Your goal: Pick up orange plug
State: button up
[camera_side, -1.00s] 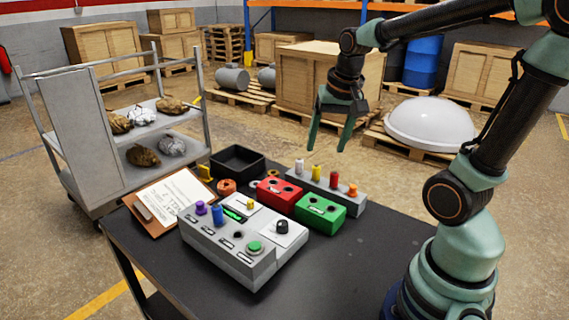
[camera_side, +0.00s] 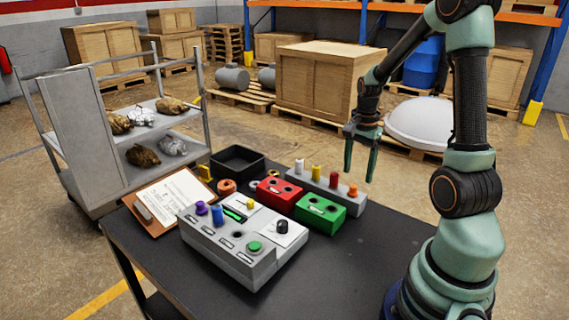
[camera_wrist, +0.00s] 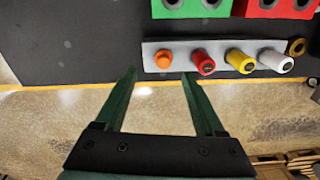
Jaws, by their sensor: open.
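The orange plug (camera_side: 352,190) stands upright at the right end of a grey rack (camera_side: 320,184), beside a red, a yellow and a white plug. In the wrist view the orange plug (camera_wrist: 163,60) is at the left end of the rack (camera_wrist: 149,54), just beyond and between the tips of my gripper (camera_wrist: 158,75). In the side view my gripper (camera_side: 360,175) points down, open and empty. Its tips appear near the orange plug, slightly above and right of it. How far apart they are in depth is hard to tell.
A red block (camera_side: 279,194) and a green block (camera_side: 320,212) with holes stand in front of the rack. A grey control box (camera_side: 240,262), a clipboard (camera_side: 155,222) and a black tray (camera_side: 259,168) share the dark table. The table's front right is clear.

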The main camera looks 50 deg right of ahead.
aim_at(353, 186)
jog(key=shift+w+f, duration=0.15)
jog(key=shift+f, duration=1.3)
jog(key=shift+w+f, duration=0.15)
jog(key=shift+f, duration=1.25)
grip_shut()
